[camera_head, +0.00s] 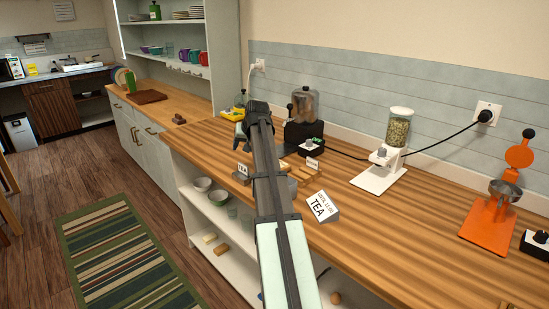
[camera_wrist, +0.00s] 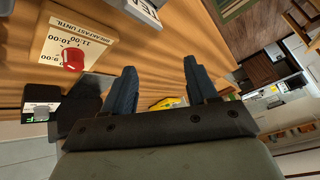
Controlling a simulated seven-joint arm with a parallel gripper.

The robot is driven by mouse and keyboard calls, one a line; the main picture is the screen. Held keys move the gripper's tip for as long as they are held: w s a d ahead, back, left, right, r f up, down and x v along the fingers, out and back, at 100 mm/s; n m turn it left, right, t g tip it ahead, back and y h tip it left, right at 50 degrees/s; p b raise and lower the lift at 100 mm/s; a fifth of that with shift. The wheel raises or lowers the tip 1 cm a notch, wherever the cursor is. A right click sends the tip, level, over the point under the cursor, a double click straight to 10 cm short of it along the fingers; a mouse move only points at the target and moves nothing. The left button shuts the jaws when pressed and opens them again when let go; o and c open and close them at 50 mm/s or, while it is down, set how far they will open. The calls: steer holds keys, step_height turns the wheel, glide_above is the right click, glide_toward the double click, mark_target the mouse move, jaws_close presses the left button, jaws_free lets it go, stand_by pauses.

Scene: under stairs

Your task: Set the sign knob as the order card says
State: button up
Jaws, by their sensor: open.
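The sign (camera_wrist: 95,38) is a cream board printed BREAKFAST UNTIL, with 9:00, 10:00 and 11:00 marked around a red knob (camera_wrist: 73,58). I cannot tell which time the knob points to. My gripper (camera_wrist: 159,66) is open and empty, apart from the knob, which lies left of the fingers in the wrist view.
A black machine with a clear hopper (camera_head: 303,105) stands behind my arm. A yellow object (camera_head: 233,113) is near my gripper.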

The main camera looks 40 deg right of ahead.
steer(key=s+d+r+m+g+h, duration=0.1)
steer(key=s+d+r+g, duration=0.2)
steer(key=s+d+r, duration=0.35)
steer(key=x, duration=0.5)
steer(key=s+d+x, duration=0.1)
steer(key=x, duration=0.4)
steer(key=s+d+x, duration=0.1)
steer(key=x, duration=0.4)
steer(key=shift+w+d+f, duration=0.1)
steer(key=shift+d+f, duration=0.15)
steer(key=shift+f, duration=0.1)
steer(key=c, duration=1.1)
